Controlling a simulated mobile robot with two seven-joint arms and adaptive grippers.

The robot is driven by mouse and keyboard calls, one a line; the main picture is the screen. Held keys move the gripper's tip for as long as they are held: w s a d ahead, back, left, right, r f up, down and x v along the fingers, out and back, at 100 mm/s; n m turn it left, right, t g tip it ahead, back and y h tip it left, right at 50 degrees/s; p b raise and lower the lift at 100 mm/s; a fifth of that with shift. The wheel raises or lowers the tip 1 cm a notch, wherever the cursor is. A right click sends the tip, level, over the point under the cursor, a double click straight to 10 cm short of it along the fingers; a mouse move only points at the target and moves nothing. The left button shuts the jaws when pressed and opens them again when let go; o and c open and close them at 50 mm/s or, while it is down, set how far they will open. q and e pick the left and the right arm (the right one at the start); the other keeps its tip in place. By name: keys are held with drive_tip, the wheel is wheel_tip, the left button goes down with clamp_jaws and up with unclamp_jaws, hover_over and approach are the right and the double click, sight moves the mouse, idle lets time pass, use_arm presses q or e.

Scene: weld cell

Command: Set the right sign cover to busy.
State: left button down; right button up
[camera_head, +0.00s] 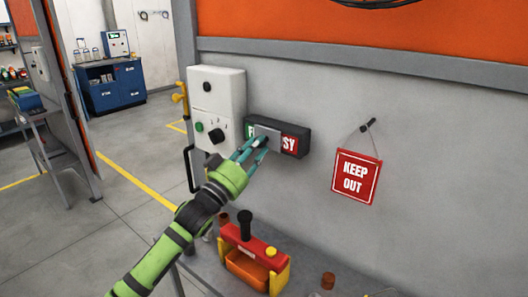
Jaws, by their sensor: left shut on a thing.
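A dark sign box (305,138) is fixed to the grey wall. Its left end shows a bit of green with the letter F, and its right end shows red with the letters SY. A grey sliding cover (267,131) sits near the middle of the sign and hides the lettering between. My left gripper (261,142) is shut on the cover at the front of the sign. Its fingers hide part of the cover and the sign's lower left. My right gripper is not in view.
A white control box (218,95) with knobs is left of the sign. Below, a bench (216,270) holds a red and yellow tool carrier (256,262) and small parts. The wall between the signs is clear.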

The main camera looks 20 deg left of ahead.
sight(254, 127)
use_arm(q)
drive_tip(key=a, duration=0.1)
drive_tip(key=w+a, duration=0.1)
drive_tip(key=a, duration=0.2)
drive_tip(key=shift+w+a, duration=0.25)
drive_tip(key=shift+w, duration=0.1)
drive_tip(key=shift+s+d+r, duration=0.25)
drive_tip(key=shift+d+r, duration=0.15)
drive_tip(key=shift+r, duration=0.05)
drive_tip(key=shift+w+a, duration=0.1)
drive_tip(key=shift+a, duration=0.1)
drive_tip(key=c, duration=1)
unclamp_jaws()
drive_tip(key=shift+f, duration=0.15)
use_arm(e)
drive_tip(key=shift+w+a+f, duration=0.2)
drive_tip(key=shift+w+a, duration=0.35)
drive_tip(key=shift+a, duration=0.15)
